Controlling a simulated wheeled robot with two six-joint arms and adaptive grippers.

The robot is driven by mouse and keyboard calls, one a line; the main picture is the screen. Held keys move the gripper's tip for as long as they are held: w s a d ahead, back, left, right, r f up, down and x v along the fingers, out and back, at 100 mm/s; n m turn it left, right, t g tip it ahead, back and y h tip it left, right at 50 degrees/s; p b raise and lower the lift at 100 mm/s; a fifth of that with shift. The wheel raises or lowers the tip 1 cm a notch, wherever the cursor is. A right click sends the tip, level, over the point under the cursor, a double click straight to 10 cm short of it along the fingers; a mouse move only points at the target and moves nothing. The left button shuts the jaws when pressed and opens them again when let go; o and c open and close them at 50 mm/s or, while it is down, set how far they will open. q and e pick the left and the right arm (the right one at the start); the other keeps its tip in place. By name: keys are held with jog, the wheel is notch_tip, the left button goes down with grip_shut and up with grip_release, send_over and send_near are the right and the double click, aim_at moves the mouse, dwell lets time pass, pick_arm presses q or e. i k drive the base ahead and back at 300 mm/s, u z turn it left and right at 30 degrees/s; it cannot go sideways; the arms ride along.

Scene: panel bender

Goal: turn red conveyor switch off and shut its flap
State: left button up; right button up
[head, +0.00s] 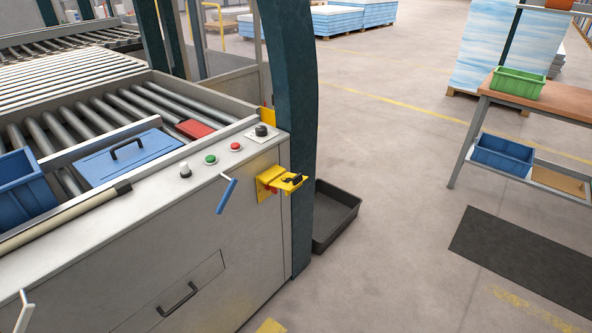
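A yellow switch housing (264,186) is mounted at the right end of the conveyor's grey front panel. A yellow flap-like part (288,187) sticks out from it to the right, so the flap looks open. A small red part (274,191), likely the switch, shows between them, with a black piece (292,179) close by. The red part is too small and partly covered to tell its setting. Neither of my grippers is in view.
The panel top carries a black knob (261,131), red button (235,147), green button (210,160) and white-topped knob (185,170). A blue-handled lever (227,195) hangs left of the housing. A black tray (337,214) lies beside the dark post.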

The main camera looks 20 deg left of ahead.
aim_at(273, 190)
jog(key=i, duration=3.7)
jog(key=u, duration=2.6)
